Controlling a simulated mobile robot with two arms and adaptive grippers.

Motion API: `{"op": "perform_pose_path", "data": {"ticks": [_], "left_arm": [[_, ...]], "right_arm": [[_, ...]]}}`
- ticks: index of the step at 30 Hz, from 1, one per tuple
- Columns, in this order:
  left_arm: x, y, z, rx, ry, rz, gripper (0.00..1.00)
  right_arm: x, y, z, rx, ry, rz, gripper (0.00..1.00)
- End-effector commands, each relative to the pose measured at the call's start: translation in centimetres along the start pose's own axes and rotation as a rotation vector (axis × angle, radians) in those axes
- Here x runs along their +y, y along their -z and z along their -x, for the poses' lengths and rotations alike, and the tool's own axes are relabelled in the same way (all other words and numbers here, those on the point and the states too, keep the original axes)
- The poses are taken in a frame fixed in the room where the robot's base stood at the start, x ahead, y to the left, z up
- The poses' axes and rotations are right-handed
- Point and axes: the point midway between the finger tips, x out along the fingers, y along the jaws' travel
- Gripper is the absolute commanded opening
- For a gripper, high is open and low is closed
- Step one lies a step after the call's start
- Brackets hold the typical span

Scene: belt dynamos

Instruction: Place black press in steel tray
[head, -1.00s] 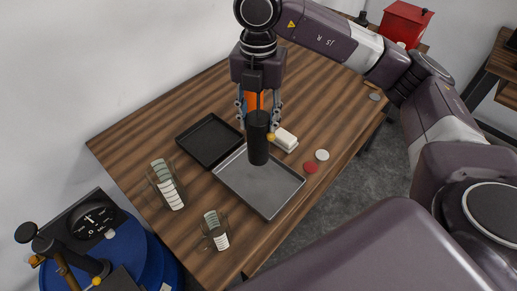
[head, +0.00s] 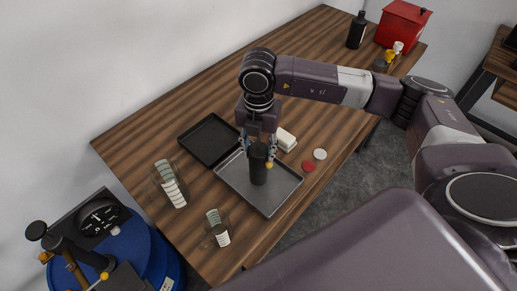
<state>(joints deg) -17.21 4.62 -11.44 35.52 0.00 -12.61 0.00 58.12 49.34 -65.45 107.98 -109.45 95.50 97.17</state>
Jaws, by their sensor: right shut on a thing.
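My left gripper is not in view.
A black tray (head: 209,141) lies just behind and left of the steel tray. A white block on a dish (head: 286,139), a red disc (head: 309,166) and a white disc (head: 320,154) lie to the right.

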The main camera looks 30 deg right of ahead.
Motion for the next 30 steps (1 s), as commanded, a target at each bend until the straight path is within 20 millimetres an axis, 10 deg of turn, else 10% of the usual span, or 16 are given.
{"op": "perform_pose_path", "data": {"ticks": [5, 6, 10, 23, 30], "left_arm": [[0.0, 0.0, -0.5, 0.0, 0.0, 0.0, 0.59], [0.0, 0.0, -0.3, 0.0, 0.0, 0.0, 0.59], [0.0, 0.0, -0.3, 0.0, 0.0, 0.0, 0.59], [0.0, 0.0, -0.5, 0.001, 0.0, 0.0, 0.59], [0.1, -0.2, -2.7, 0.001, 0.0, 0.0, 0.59]], "right_arm": [[0.1, 0.0, -0.3, -0.001, -0.002, 0.0, 0.0], [0.0, 0.0, -0.3, 0.0, 0.0, 0.0, 0.42], [0.0, 0.0, -0.2, 0.0, 0.0, 0.0, 0.57], [0.1, 0.0, 0.6, -0.001, -0.003, 0.0, 0.57], [0.2, -0.1, 5.4, -0.004, -0.007, 0.001, 0.57]]}}
